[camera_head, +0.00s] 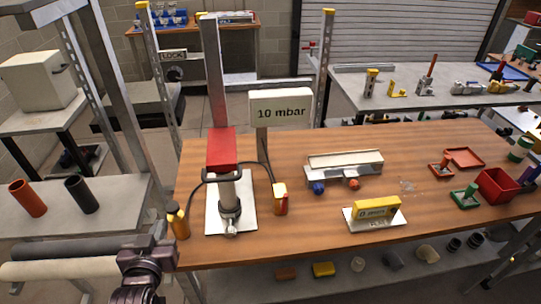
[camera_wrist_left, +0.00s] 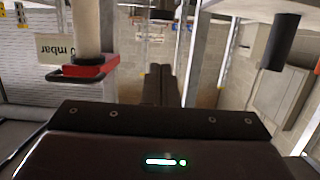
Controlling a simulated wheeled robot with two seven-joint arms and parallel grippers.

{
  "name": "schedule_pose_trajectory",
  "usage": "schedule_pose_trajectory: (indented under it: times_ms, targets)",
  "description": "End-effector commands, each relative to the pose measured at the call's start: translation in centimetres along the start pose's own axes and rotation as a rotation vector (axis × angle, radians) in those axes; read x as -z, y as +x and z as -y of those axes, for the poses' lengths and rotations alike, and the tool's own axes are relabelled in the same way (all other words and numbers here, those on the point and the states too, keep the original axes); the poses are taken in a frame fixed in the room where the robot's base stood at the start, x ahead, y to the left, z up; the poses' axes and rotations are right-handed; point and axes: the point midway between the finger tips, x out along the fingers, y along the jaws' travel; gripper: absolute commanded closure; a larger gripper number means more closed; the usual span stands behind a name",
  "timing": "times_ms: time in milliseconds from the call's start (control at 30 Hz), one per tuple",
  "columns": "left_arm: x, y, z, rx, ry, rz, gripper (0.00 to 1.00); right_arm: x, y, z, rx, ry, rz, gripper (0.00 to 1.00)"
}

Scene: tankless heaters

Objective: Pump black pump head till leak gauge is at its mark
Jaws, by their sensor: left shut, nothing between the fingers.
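A yellow bottle-shaped pump (camera_head: 180,224) with a black head (camera_head: 173,207) stands upright at the table's left edge. A small yellow and red unit (camera_head: 281,202), possibly the leak gauge, stands right of the column; its reading is too small to tell. A black hose runs to it from near the column. My left gripper (camera_head: 150,250) is low at the table's left edge, just below the pump in the picture and apart from the black head. Its fingers are shut and empty in the left wrist view (camera_wrist_left: 164,85). My right gripper is not in view.
A red block (camera_head: 221,148) sits on a pale column on a white plate (camera_head: 242,222); it also shows in the left wrist view (camera_wrist_left: 92,68). A "10 mbar" sign (camera_head: 281,110) stands behind. Orange (camera_head: 28,199) and black (camera_head: 81,195) tubes stand left.

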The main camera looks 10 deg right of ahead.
Motion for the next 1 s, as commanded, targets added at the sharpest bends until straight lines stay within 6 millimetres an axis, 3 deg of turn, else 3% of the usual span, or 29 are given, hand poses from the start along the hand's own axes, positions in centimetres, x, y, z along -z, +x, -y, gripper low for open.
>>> schedule_pose_trajectory:
  times_ms: [133,300,767,1000]
  targets:
    - [0.3,0.1,-0.1,0.0,0.003,-0.005,1.0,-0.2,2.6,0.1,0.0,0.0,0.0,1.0]
    - [1.5,-0.5,-0.2,-0.001,0.001,0.0,1.0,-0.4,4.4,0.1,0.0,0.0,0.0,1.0]
    - [2.2,-0.4,-0.2,-0.001,0.001,0.005,1.0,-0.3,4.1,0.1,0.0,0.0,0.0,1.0]
    - [2.5,3.0,-0.2,0.0,0.001,0.004,1.0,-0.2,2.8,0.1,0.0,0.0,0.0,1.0]
